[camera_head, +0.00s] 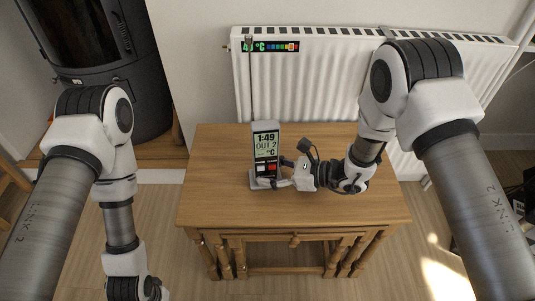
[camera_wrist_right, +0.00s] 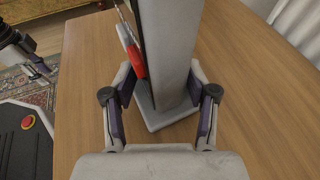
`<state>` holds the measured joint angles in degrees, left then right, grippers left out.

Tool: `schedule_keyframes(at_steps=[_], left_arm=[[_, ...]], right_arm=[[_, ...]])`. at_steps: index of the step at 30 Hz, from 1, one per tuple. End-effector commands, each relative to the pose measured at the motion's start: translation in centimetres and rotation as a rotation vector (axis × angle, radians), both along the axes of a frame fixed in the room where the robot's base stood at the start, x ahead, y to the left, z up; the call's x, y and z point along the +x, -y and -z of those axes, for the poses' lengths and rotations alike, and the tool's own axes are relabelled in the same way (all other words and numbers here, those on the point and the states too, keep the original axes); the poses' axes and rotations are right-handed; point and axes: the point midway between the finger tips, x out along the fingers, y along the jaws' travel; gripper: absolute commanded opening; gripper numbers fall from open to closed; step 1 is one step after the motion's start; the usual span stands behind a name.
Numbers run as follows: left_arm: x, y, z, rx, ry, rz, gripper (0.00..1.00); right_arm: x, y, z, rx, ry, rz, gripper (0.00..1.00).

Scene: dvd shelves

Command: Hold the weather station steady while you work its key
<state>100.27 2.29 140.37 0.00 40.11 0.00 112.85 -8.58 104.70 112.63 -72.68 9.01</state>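The weather station (camera_head: 266,143) stands upright on the wooden table, a slim dark-faced unit with a grey body and base. Its screen reads 1:49, OUT 2 and °C. A red key (camera_head: 271,167) and a pale key sit below the screen. My right gripper (camera_head: 283,174) is low at the station, reaching from the right. In the right wrist view the station (camera_wrist_right: 172,60) is between its spread fingers, and the red key (camera_wrist_right: 137,62) is close to the left fingertip. Firm contact is unclear. My left arm hangs at lower left; its gripper is outside the picture.
The wooden table (camera_head: 220,190) is otherwise clear. A white radiator (camera_head: 310,85) with a coloured thermometer strip (camera_head: 270,46) stands behind it. A black stove (camera_head: 105,60) is at back left. Bare floor lies around the table.

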Motion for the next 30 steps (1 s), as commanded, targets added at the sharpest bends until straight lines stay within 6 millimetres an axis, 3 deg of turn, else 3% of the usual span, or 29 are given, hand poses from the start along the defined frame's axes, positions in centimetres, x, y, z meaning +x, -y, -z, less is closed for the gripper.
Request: schedule_keyframes(at_steps=[1, 3, 7, 8, 11, 30], left_arm=[[0.01, 0.00, 0.00, 0.000, 0.000, 0.000, 0.40], [0.01, 0.00, 0.00, 0.000, 0.000, 0.000, 0.40], [0.01, 0.00, 0.00, 0.000, 0.000, 0.000, 0.40], [0.01, 0.00, 0.00, 0.000, 0.000, 0.000, 0.36], [0.00, 0.00, 0.01, 0.000, 0.000, 0.000, 0.01], [0.00, 0.00, 0.01, 0.000, 0.000, 0.000, 0.00]], right_arm=[[0.02, 0.02, 0.01, -0.001, 0.000, 0.001, 0.28], [0.02, 0.02, 0.01, -0.001, 0.000, 0.001, 0.13], [0.00, 0.02, 0.03, -0.001, 0.000, 0.001, 0.12], [0.00, 0.02, 0.03, -0.001, 0.000, 0.001, 0.12], [-0.01, 0.02, 0.04, -0.001, -0.001, 0.000, 0.12], [-0.04, 0.03, 0.08, -0.002, -0.002, 0.000, 0.12]])
